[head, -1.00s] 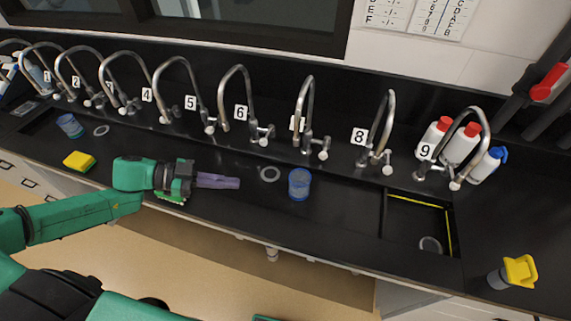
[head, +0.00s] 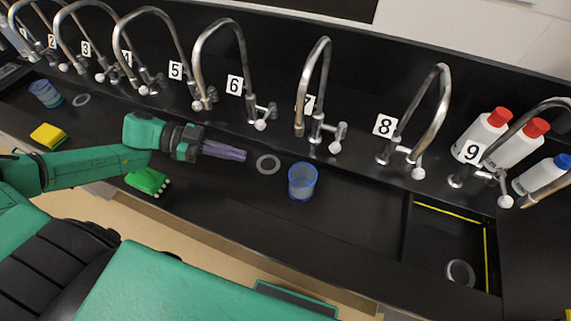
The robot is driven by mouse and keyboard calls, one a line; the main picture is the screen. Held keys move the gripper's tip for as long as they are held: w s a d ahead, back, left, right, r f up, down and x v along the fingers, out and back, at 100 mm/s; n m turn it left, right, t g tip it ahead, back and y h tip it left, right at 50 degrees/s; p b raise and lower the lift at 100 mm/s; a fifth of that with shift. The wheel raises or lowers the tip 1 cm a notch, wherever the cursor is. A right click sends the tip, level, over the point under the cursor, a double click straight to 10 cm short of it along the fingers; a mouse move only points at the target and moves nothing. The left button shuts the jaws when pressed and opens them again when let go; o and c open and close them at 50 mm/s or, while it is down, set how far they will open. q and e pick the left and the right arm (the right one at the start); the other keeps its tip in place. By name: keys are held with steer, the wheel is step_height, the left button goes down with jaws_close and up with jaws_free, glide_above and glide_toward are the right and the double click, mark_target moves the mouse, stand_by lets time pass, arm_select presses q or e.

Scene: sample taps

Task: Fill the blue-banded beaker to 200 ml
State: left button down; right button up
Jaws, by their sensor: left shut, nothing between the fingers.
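A clear beaker with a blue rim band (head: 302,181) stands upright on the black bench, in front of and a little left of tap 7 (head: 318,85). I cannot tell its liquid level. My left gripper (head: 243,155) is shut and empty, pointing right, just left of a grey ring on the bench and apart from the nearer beaker. My right gripper is not in view.
A grey ring (head: 268,164) lies between gripper and beaker. A yellow sponge (head: 48,135) and a green brush (head: 148,182) lie left. Tap 8 (head: 440,110) stands right, near a recessed sink (head: 425,235) and bottles (head: 481,136). Bench right of the beaker is clear.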

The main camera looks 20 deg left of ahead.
arm_select(q)
glide_toward(293, 168)
steer(key=w+d, duration=0.2)
steer(key=d, duration=0.3)
steer(key=shift+w+d+f+p, duration=0.25)
steer(key=shift+d+f+p, duration=0.1)
steer(key=shift+d+f, duration=0.6)
steer(key=shift+s+r, duration=0.1)
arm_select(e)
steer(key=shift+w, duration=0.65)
arm_select(q)
steer(key=shift+s+a, duration=0.25)
steer(key=shift+a, duration=0.65)
steer(key=shift+s+a+f, duration=0.15)
steer(key=shift+a+f, duration=0.05)
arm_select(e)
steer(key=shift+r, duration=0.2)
